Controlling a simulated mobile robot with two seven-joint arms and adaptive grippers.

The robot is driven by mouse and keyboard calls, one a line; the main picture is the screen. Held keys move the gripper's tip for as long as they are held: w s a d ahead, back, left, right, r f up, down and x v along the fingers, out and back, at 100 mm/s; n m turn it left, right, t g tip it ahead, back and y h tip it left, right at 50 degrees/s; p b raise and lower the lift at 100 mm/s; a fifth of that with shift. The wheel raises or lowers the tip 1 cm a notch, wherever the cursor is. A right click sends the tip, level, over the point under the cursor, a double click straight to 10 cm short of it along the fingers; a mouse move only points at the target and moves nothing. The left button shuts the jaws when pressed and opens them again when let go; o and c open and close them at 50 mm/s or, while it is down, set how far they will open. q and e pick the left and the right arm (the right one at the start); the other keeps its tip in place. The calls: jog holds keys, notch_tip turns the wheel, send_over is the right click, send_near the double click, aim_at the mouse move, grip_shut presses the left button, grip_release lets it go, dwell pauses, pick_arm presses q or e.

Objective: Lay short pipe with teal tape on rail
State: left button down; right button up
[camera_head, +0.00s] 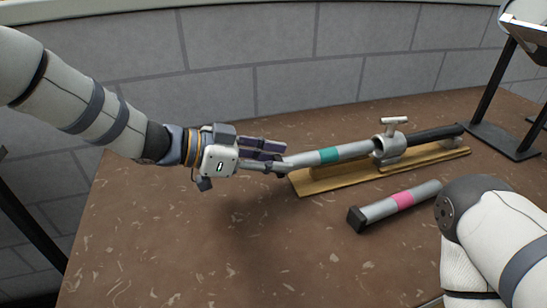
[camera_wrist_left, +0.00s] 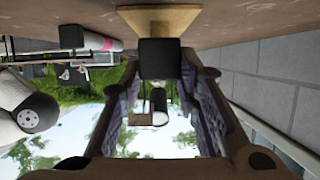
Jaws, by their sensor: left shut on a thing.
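The short grey pipe with teal tape (camera_head: 350,151) extends from my left gripper (camera_head: 281,163) toward the metal clamp (camera_head: 390,150) on the wooden rail (camera_head: 345,178). The pipe lies above the rail's near part, its far end at the clamp. I cannot tell whether it touches the rail. My left gripper is shut on the pipe's near end, fingers on either side. In the left wrist view a dark square end (camera_wrist_left: 160,58) shows between the fingers (camera_wrist_left: 160,78). My right gripper is out of view.
A grey pipe with pink tape (camera_head: 401,201) and a black end lies on the brown table (camera_head: 220,265) in front of the rail. A black pipe (camera_head: 432,134) lies beyond the clamp. A black stand (camera_head: 490,105) is at the right. The front left table is clear.

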pick_arm(q)
jog(key=shift+f, duration=0.45)
dwell(0.6)
jog(key=c, duration=1.1)
grip_release()
